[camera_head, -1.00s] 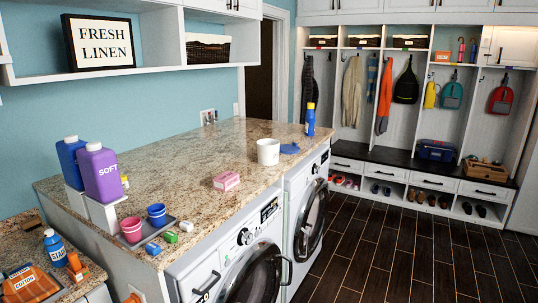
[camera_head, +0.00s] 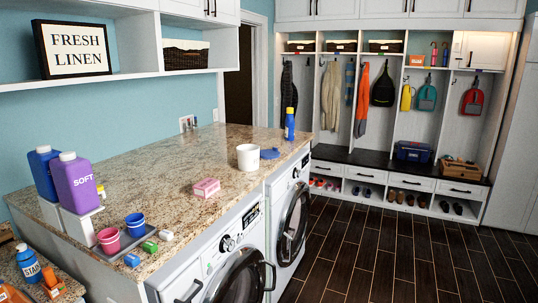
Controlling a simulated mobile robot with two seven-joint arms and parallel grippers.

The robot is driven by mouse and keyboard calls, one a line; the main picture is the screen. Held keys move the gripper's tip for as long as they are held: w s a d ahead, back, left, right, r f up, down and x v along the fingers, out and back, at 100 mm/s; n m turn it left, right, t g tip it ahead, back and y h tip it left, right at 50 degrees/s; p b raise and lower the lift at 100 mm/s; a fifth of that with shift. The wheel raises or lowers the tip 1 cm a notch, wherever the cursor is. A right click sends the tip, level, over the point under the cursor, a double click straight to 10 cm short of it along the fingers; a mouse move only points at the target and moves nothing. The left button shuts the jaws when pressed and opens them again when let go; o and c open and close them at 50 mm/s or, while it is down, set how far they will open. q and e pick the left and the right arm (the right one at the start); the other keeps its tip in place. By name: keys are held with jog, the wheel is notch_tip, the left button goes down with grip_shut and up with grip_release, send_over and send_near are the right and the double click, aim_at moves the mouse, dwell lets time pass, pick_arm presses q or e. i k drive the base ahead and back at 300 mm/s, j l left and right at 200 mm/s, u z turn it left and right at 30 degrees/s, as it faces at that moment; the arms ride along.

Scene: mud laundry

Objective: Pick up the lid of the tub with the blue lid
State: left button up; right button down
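A white tub (camera_head: 248,157) stands open on the granite counter, above the gap between the two front-loading machines. A flat blue lid (camera_head: 270,154) lies on the counter just right of the tub, apart from it or partly behind its edge; I cannot tell if they touch. Neither of my grippers shows in the head view.
Dark floor (camera_head: 400,250) is clear to the right of the machines (camera_head: 290,225).

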aim_at(273, 153)
jog(key=i+l+z, duration=0.55)
jog(key=i, duration=0.35)
jog(key=i+l+z, duration=0.3)
jog(key=i, duration=0.2)
jog(key=i+z, duration=0.3)
jog(key=i, duration=0.15)
jog(key=i+u, duration=0.35)
jog(key=i+l+u, duration=0.15)
jog(key=i+u, duration=0.25)
jog(key=i+l+u, duration=0.5)
jog(key=u, duration=0.3)
jog(key=i+l+u, duration=0.1)
jog(key=u, duration=0.35)
jog(key=l+u, duration=0.25)
jog(key=u, duration=0.2)
jog(key=i+l, duration=0.05)
